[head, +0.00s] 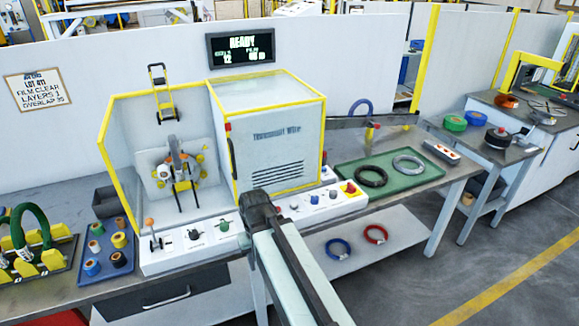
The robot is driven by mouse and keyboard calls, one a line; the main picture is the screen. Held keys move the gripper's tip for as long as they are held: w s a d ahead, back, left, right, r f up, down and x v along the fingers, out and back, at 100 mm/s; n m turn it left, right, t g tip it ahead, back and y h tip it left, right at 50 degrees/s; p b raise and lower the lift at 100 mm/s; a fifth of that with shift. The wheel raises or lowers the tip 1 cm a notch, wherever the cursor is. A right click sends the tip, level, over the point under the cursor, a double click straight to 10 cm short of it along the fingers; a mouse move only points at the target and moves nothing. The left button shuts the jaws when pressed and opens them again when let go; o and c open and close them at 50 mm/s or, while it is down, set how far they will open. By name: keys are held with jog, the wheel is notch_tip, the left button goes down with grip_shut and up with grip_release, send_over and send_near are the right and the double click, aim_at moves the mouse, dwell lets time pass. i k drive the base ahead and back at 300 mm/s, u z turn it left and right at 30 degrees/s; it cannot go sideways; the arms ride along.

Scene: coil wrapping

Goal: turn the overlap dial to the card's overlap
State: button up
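The card (38,89) hangs on the wall at left; it reads film clear, layers 1 and an overlap value too small to read surely. The control panel (212,246) runs along the machine's front. It carries a dark knob (194,234) and a green knob (224,226) left of my arm, and several small controls right of it. I cannot tell which is the overlap dial. My gripper (258,208) is at the panel's middle, in front of the machine, and hides part of the panel. Its fingers are not clear, nor whether it touches anything.
A lever with an orange ball (150,224) stands at the panel's left end, a red button on yellow (349,188) at its right end. A display (240,48) reads READY. A green mat (388,192) holds two coils. A blue tray (107,271) of tape rolls stands left.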

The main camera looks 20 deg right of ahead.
aim_at(333, 193)
jog(key=u, duration=2.75)
jog(key=k, duration=1.25)
jog(key=z, duration=1.55)
jog(key=i, duration=1)
